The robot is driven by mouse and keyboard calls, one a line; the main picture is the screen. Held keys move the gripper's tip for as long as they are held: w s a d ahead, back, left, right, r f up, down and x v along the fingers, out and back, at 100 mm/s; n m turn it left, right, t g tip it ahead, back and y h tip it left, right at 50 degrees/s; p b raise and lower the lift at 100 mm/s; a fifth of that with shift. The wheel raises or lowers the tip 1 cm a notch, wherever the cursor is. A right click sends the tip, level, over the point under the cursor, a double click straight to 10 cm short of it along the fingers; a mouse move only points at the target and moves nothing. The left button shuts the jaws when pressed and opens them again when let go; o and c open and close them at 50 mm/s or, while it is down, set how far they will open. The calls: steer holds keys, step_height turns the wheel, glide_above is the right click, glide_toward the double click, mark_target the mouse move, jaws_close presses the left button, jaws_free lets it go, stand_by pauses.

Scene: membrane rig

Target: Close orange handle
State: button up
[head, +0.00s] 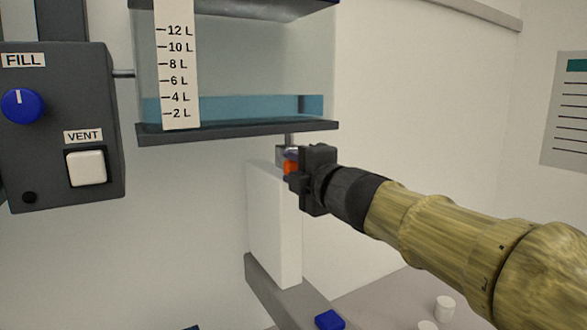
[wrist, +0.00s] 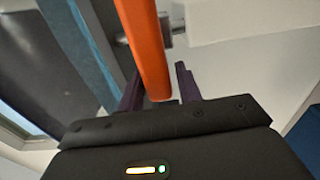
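The orange handle (wrist: 147,48) is a long bar in the wrist view, reaching from the top edge down between my fingers. In the head view only a small orange patch of the handle (head: 290,168) shows below the tank, the rest hidden by my gripper. My gripper (wrist: 158,85) is open, one dark finger on each side of the handle, with a gap visible on the right. In the head view my gripper (head: 287,160) is at the valve under the tank. Whether either finger touches the handle I cannot tell.
The clear tank (head: 235,65) holds blue liquid up to about the 4 L mark. A grey control box (head: 60,120) with a blue FILL knob (head: 22,106) and white VENT button (head: 86,167) is at left. A white block (head: 270,225) stands below the valve. A blue item (head: 329,320) lies lower.

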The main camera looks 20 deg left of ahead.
steer(key=shift+o, duration=0.9)
steer(key=shift+d, duration=0.1)
steer(key=p+v, duration=0.7)
steer(key=v, duration=1)
steer(key=shift+s, duration=0.2)
